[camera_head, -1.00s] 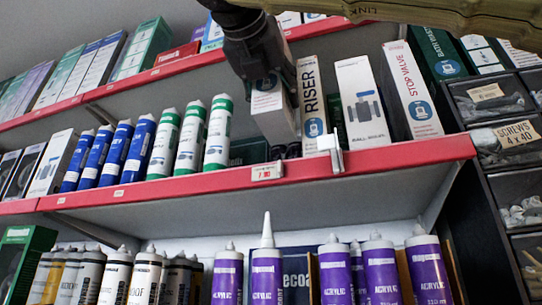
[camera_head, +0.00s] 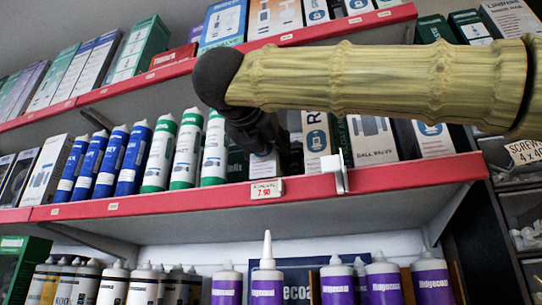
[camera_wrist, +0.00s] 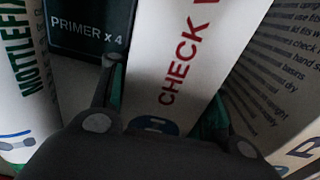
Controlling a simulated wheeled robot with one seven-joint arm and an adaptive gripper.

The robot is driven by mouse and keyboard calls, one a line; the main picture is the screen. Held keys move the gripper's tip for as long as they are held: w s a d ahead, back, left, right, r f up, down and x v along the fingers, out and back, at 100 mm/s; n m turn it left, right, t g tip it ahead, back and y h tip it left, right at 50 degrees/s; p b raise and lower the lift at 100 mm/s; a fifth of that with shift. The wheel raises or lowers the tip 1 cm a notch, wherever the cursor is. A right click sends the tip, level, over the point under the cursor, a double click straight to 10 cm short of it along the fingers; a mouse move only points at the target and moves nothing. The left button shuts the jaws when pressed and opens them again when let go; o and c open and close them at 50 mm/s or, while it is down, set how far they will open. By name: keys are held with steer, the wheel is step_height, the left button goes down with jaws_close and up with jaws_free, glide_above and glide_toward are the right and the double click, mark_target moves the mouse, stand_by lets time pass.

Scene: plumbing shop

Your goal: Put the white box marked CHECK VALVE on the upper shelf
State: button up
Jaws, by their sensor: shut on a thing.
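The white box marked CHECK VALVE shows in the wrist view (camera_wrist: 182,50), with red letters reading CHECK and the rest cut off. My gripper (camera_wrist: 160,105) is shut on it, one finger at each side. In the head view my gripper (camera_head: 262,140) points down into the middle red-edged shelf (camera_head: 370,187), and the box's white lower part (camera_head: 263,166) shows below it. The box stands between the green-and-white tubes and the RISER box. My arm hides its top, and I cannot tell whether its base touches the shelf. A higher red-edged shelf (camera_head: 330,30) is above.
Green-and-white tubes (camera_head: 215,150) stand close at the left, and a RISER box (camera_head: 316,135) at the right. A dark PRIMER box (camera_wrist: 90,25) and a MOTTLEFIX tube (camera_wrist: 25,80) are near in the wrist view. The higher shelf holds several boxes. Purple tubes (camera_head: 337,283) stand below.

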steer(key=shift+s+d+f+p, duration=0.15)
steer(key=shift+f+p, duration=0.15)
steer(key=shift+f, duration=0.7)
steer(key=shift+f, duration=0.15)
steer(key=o, duration=1.2)
steer(key=shift+c, duration=0.2)
steer(key=shift+r, duration=0.25)
steer(key=b+v, duration=0.4)
steer(key=v, duration=0.8)
steer(key=shift+f, duration=0.1)
